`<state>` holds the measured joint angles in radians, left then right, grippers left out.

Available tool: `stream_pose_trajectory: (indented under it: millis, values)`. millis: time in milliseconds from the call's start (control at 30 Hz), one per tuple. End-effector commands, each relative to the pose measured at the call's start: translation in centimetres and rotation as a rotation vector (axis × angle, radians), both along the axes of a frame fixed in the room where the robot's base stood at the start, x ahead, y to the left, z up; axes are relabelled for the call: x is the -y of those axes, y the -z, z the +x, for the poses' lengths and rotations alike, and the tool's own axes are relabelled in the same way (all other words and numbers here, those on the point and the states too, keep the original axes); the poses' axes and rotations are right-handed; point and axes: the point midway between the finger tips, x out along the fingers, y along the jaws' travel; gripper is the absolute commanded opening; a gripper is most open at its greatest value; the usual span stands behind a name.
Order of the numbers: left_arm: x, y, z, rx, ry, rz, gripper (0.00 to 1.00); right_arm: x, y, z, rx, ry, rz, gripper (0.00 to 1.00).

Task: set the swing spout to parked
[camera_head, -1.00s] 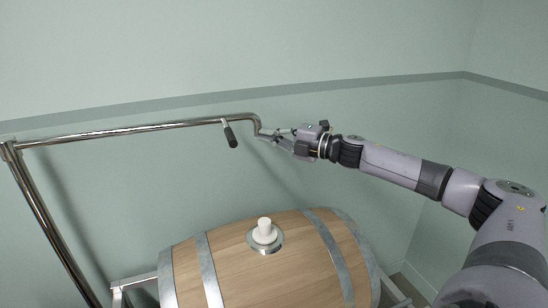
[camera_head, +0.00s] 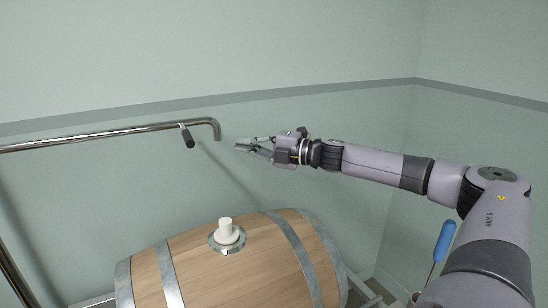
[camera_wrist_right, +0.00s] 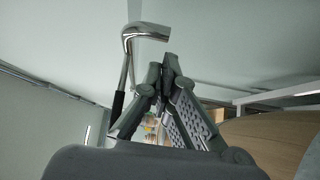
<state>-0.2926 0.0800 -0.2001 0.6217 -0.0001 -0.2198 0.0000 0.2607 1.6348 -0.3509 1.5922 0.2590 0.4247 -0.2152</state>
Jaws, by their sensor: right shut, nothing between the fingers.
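The swing spout (camera_head: 110,137) is a shiny steel pipe running level from a post at the left, with its end bent down above the barrel. A black grip handle (camera_head: 187,137) hangs from it near the bend. My right gripper (camera_head: 239,146) is shut and empty, just right of the spout's end, with a small gap in the picture. In the right wrist view the spout's bent end (camera_wrist_right: 147,32) shows beyond and left of the closed fingertips (camera_wrist_right: 168,64), and the black handle (camera_wrist_right: 117,105) hangs lower left. My left gripper is out of view.
A wooden barrel (camera_head: 203,270) with steel hoops and a white bung (camera_head: 226,230) lies on a metal rack below. A blue-handled tool (camera_head: 444,240) stands at the right, close to my right arm. The air between spout and barrel is clear.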

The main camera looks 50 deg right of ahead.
Motion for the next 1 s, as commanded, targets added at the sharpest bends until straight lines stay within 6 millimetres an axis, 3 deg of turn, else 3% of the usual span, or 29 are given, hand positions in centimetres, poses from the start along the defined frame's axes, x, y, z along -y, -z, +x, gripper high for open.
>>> stream_pose_trajectory:
  millis: [33,233,400,600,1000]
  values:
    - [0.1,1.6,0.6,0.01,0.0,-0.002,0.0,0.3,0.8,-0.4,-0.002,0.001,-0.008,0.0]
    - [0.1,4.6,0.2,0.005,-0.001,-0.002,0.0,1.3,0.7,-1.8,0.001,0.006,-0.006,0.0]
    - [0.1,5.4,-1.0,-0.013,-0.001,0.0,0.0,2.5,0.0,-3.5,0.006,0.006,-0.004,0.0]
    - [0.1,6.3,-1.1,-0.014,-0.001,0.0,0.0,3.6,-0.1,-5.3,0.005,0.006,-0.002,0.0]
    - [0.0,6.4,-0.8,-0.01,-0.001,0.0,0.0,4.0,-0.2,-5.8,0.004,0.005,0.001,0.0]
